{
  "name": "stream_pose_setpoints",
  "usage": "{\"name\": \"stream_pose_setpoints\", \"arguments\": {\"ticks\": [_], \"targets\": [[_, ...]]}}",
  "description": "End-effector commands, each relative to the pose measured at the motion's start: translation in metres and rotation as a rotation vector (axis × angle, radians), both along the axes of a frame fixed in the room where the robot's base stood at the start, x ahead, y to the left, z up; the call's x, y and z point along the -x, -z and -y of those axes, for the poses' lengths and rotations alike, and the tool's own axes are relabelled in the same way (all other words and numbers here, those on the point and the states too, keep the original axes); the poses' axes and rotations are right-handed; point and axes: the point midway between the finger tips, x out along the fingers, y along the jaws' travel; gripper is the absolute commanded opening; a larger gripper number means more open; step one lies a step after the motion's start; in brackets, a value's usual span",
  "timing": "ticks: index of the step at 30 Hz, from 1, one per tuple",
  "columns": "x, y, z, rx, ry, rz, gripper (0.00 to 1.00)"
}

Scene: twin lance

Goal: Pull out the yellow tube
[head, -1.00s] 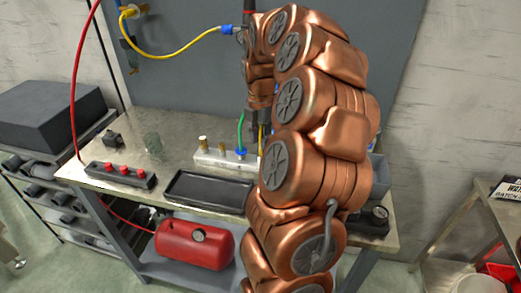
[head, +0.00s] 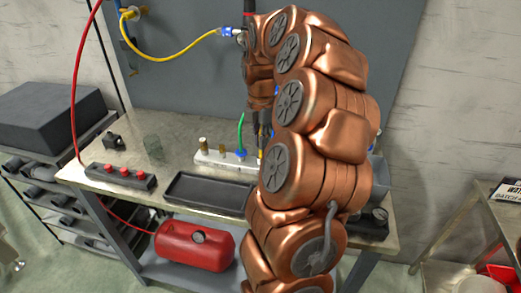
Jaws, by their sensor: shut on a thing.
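A short upright length of yellow tube (head: 261,151) shows at the right end of the white block (head: 215,160) on the bench. My gripper (head: 262,135) points down right above it, its fingers shut around the tube's upper part. My arm hides the right end of the block, so I cannot tell how the tube's lower end sits there. A green tube (head: 240,131) stands to the left in a blue fitting (head: 241,153) on the same block.
A black tray (head: 208,205) lies in front of the block. A yellow hose (head: 170,55) arches from the wall fitting toward my arm.

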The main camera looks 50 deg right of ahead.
Motion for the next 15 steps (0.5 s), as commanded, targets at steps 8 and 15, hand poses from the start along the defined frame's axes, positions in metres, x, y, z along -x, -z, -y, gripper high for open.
{"name": "stream_pose_setpoints", "arguments": {"ticks": [8,15], "targets": [[-0.0001,-0.0051,-0.0001,0.0,0.0,0.0,0.0],[0.0,-0.0089,0.0,0.0,0.0,0.0,0.0]]}}
